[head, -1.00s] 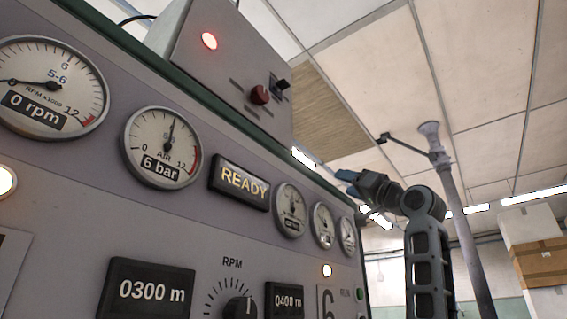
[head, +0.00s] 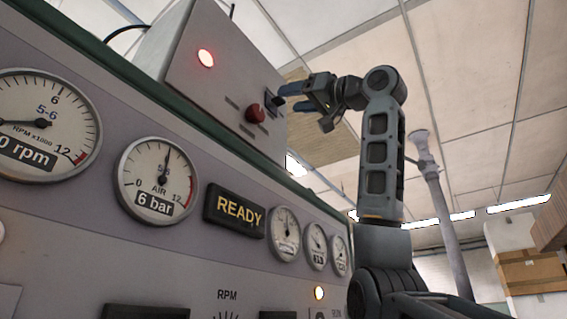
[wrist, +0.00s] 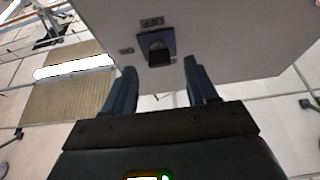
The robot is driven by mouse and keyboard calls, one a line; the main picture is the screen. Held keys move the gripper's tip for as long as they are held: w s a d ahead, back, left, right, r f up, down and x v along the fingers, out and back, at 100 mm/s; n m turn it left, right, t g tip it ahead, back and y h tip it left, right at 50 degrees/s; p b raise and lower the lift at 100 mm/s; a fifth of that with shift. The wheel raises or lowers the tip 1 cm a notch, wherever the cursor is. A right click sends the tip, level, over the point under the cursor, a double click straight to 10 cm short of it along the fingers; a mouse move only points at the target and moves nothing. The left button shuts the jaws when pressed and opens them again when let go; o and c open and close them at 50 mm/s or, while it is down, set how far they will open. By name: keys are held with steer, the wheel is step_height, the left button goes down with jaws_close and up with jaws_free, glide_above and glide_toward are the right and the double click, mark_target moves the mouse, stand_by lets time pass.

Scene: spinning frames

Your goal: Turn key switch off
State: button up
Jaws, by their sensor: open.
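The key switch (head: 274,101) is a small dark part on a blue-grey plate at the right side of the grey box face, right of a red button (head: 255,113). In the wrist view the key switch (wrist: 158,52) shows as a dark key head on its plate, ahead of and roughly between the fingertips. My gripper (head: 283,96) has blue fingers, is open, and has its fingertips close to the switch. In the wrist view my gripper (wrist: 160,72) has nothing between its fingers. I cannot tell whether a finger touches the key.
The grey box (head: 215,60) stands on top of a large console with gauges and a lit READY sign (head: 235,209). A red lamp (head: 206,58) glows on the box. A grey pole (head: 447,215) stands behind my arm. Open room lies to the right.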

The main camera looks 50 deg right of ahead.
mark_target(282, 100)
steer(key=shift+p+x, duration=0.55)
steer(key=shift+x, duration=1.4)
steer(key=shift+c, duration=0.3)
steer(key=c, duration=1)
